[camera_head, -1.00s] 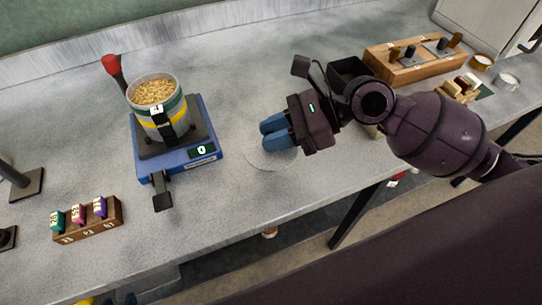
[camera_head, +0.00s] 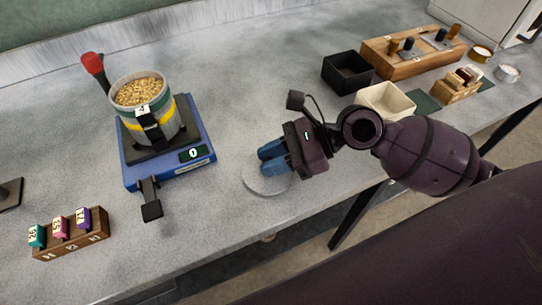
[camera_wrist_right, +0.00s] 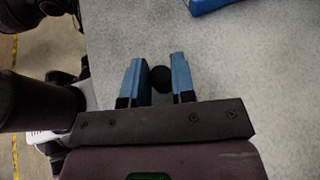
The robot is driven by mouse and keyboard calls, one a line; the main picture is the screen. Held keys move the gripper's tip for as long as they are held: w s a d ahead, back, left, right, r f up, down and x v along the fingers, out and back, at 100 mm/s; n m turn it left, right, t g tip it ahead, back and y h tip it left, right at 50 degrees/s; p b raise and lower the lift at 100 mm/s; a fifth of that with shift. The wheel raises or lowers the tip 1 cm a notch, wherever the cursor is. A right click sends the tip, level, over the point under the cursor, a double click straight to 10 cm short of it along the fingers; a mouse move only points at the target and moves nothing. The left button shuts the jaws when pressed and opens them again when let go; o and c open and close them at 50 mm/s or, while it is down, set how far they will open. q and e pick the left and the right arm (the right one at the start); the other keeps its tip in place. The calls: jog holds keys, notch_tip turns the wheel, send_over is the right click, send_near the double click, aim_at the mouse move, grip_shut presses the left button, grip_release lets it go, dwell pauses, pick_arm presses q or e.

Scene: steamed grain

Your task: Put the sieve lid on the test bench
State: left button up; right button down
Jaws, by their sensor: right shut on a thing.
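The sieve lid (camera_head: 262,186) is a pale, see-through disc under my right gripper, low over or on the grey bench; I cannot tell whether it touches. My right gripper (camera_head: 271,158) has blue fingers closed about the lid's dark knob. In the right wrist view the black knob (camera_wrist_right: 161,79) sits between the two fingers (camera_wrist_right: 157,80); the clear disc hardly shows there. The test bench (camera_head: 235,90) is the long grey worktop. My left gripper is not in view.
A sieve pot of grain (camera_head: 146,113) stands on the blue shaker (camera_head: 190,172) to the left. A rack of coloured tags (camera_head: 72,243) is at front left. A black bin (camera_head: 347,72), a white tray (camera_head: 387,100) and a wooden block (camera_head: 412,58) are right. The bench behind the lid is clear.

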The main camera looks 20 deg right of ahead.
jog(key=shift+f, duration=0.1)
jog(key=c, duration=1)
grip_release()
jog(key=shift+o, duration=0.3)
jog(key=shift+d, duration=0.15)
jog(key=p+v, duration=0.1)
jog(key=v, duration=0.9)
jog(key=shift+s+d+r, duration=0.1)
jog(key=shift+d+r, duration=0.15)
jog(key=shift+d, duration=0.1)
jog(key=shift+s+d+r+p, duration=0.15)
jog(key=shift+d+p, duration=0.15)
jog(key=shift+d, duration=0.15)
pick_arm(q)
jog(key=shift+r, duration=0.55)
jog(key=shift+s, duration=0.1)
